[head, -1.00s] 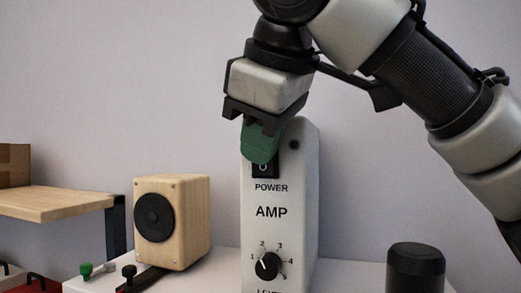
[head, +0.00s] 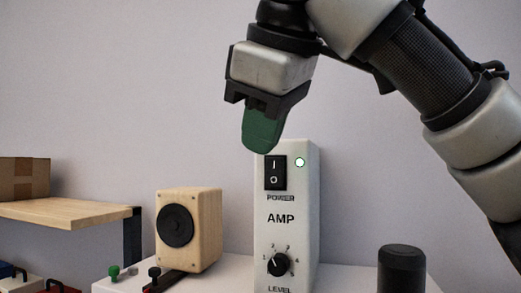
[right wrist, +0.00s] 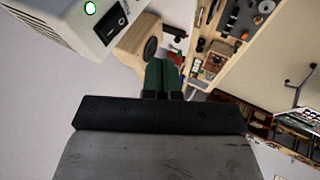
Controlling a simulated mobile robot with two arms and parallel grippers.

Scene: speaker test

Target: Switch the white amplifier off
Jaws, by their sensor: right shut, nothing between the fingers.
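The white amplifier (head: 287,225) stands upright on the white table. Its black rocker power switch (head: 275,172), marked I above O, is in plain view above the word POWER. The indicator light (head: 300,162) beside the switch is lit; it also glows in the right wrist view (right wrist: 90,8), where the switch (right wrist: 114,20) shows too. My right gripper (head: 262,148) has green fingers, shut and empty, with the tips just above the switch near the amplifier's top edge. I cannot tell the exact gap between them. My left gripper is not in view.
A wooden speaker (head: 188,230) stands left of the amplifier. A black cylinder (head: 402,268) stands to its right. A wooden shelf (head: 70,210) with a cardboard box (head: 24,177) is at far left. A black level knob (head: 278,264) sits low on the amplifier.

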